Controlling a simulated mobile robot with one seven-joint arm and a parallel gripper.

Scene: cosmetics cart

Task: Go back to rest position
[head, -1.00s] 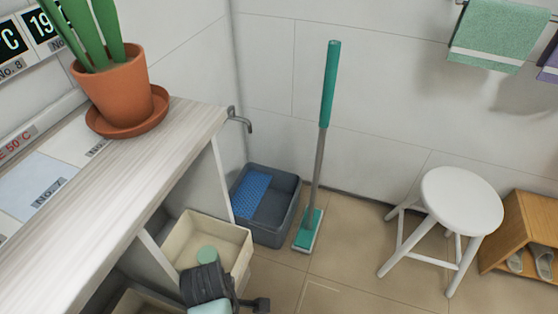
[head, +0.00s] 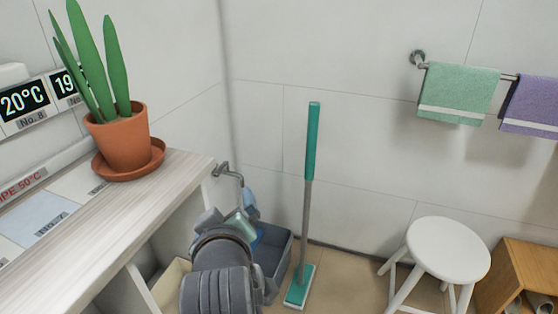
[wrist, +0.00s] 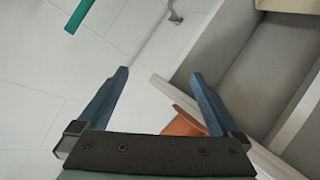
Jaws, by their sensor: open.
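My gripper (wrist: 158,74) is open in the wrist view, its two blue-grey fingers spread with nothing between them. In the head view my grey arm rises from the bottom centre, beside the cart's right end. The gripper there is partly hidden behind my wrist, with a blue finger showing near the metal hook (head: 230,172). The gripper appears in front of the grey bin (head: 272,255) and left of the mop (head: 308,190).
A potted plant (head: 125,138) stands on the cart top (head: 120,220). A white stool (head: 445,248) and wooden shelf (head: 515,275) are at right. Green (head: 458,92) and purple (head: 530,105) towels hang on the wall. An open cream bin (head: 172,285) is partly hidden by my arm.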

